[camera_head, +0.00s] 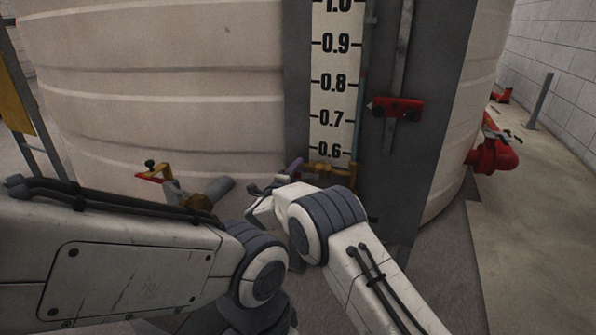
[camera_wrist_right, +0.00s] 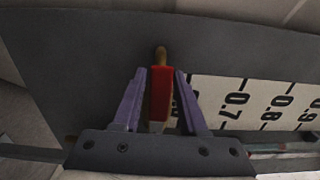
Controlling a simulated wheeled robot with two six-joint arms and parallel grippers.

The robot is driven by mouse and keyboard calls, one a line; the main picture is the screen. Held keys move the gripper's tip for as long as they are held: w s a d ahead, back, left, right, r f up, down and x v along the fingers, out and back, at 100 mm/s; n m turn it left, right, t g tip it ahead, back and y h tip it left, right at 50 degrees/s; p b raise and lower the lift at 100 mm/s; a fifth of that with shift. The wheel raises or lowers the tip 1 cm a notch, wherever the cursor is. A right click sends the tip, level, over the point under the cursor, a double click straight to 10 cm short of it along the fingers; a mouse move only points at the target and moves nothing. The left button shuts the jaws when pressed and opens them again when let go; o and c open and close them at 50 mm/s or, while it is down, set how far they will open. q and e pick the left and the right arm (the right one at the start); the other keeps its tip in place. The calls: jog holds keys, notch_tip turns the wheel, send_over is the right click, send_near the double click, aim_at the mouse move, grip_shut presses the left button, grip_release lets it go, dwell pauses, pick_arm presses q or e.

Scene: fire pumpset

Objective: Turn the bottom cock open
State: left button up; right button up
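The bottom cock (camera_head: 330,168) is a small brass fitting at the foot of the level gauge in the head view, partly hidden behind my right arm. In the right wrist view its red handle (camera_wrist_right: 160,94) with a brass end lies between the two purple fingers of my right gripper (camera_wrist_right: 160,92). The fingers stand apart on either side of the handle, with a narrow gap showing at each side. In the head view my right gripper (camera_head: 291,167) is mostly hidden by its own wrist. My left arm crosses the lower left, but its gripper is not seen.
The white gauge scale (camera_head: 333,70) runs up a grey strip on the large pale tank (camera_head: 160,90). A red pointer (camera_head: 397,107) sits beside it. Another valve with a red lever (camera_head: 155,175) is at left. A red pipe fitting (camera_head: 492,156) is at right, beside open floor.

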dwell(0.3)
jog(key=p+v, duration=0.4)
jog(key=v, duration=0.6)
jog(key=shift+s, duration=0.25)
jog(key=shift+r, duration=0.1)
